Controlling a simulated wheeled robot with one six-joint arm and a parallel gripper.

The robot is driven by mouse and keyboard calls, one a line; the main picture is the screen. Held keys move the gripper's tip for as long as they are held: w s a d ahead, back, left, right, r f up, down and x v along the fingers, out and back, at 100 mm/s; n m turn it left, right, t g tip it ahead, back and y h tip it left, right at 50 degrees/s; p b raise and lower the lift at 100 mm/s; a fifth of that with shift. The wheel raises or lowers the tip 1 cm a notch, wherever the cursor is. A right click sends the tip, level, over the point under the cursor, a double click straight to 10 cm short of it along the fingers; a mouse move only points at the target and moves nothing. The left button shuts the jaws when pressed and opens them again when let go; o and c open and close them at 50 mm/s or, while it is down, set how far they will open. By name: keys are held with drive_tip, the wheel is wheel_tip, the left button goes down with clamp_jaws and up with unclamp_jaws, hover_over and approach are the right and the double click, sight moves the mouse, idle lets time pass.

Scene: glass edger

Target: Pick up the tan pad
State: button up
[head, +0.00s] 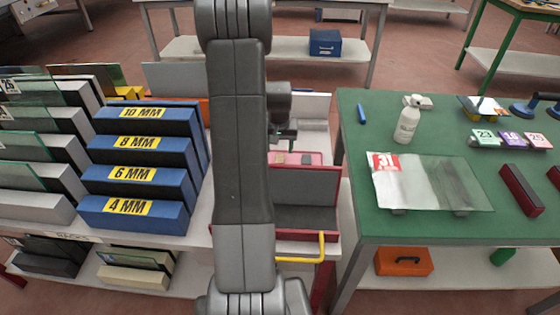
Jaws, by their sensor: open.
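My gripper (285,138) hangs behind and just right of my upright arm link, over the far end of the red-trimmed unit. It is small and dark here, with its fingers pointing down and nothing visible between them. A pinkish-red surface (315,159) lies just below it in the picture.
The green table (355,218) at right holds a clear glass sheet (440,183), a white bottle (407,122), colored tags and dark red blocks. A yellow handle (321,247) sticks out in front of the unit. Blue racks (137,212) marked in millimetres and glass panes stand at left.

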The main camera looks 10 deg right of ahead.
sight(280, 158)
drive_tip(key=f, duration=0.4)
drive_tip(key=shift+w+d+f, duration=0.2)
drive_tip(key=shift+w+f, duration=0.1)
drive_tip(key=shift+f, duration=0.1)
drive_tip(key=c, duration=1)
